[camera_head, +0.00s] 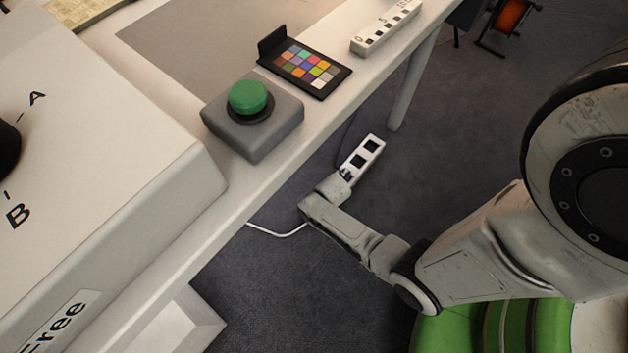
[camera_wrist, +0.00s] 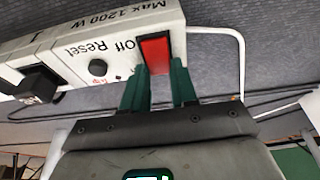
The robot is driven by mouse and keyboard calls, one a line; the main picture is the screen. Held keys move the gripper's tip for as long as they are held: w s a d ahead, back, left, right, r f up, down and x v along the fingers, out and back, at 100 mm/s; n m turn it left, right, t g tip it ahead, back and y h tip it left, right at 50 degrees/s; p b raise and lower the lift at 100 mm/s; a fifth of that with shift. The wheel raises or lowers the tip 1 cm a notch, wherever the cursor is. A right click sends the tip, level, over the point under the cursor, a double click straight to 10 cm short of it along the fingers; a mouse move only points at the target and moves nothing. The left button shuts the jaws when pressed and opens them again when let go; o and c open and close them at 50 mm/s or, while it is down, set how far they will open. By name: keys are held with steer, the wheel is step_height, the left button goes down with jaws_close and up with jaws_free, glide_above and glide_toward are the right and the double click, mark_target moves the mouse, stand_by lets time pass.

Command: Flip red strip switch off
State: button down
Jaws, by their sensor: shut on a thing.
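The white power strip (camera_wrist: 105,45) lies on the floor in the wrist view, with its red switch (camera_wrist: 153,50) near the right end, beside the printed words "Off" and "Reset". The strip also shows in the head view (camera_head: 363,155), low beside the table. My gripper (camera_wrist: 160,68) has its two green fingers on either side of the red switch's near end and is shut on it. The exact contact is partly hidden by the fingers. In the head view my gripper (camera_head: 335,189) reaches down to the strip's near end, and the switch is hidden there.
A black plug (camera_wrist: 36,84) sits in the strip, and a white cable (camera_head: 277,233) runs on the floor. The table (camera_head: 262,190) above carries a green button box (camera_head: 255,133) and a colour chart (camera_head: 305,70). A table leg (camera_head: 412,85) stands beyond the strip.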

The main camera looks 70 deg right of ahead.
steer(key=c, duration=0.9)
jaws_free()
steer(key=p+v, duration=0.7)
steer(key=v, duration=0.3)
steer(key=shift+s+r, duration=0.15)
steer(key=shift+r, duration=0.2)
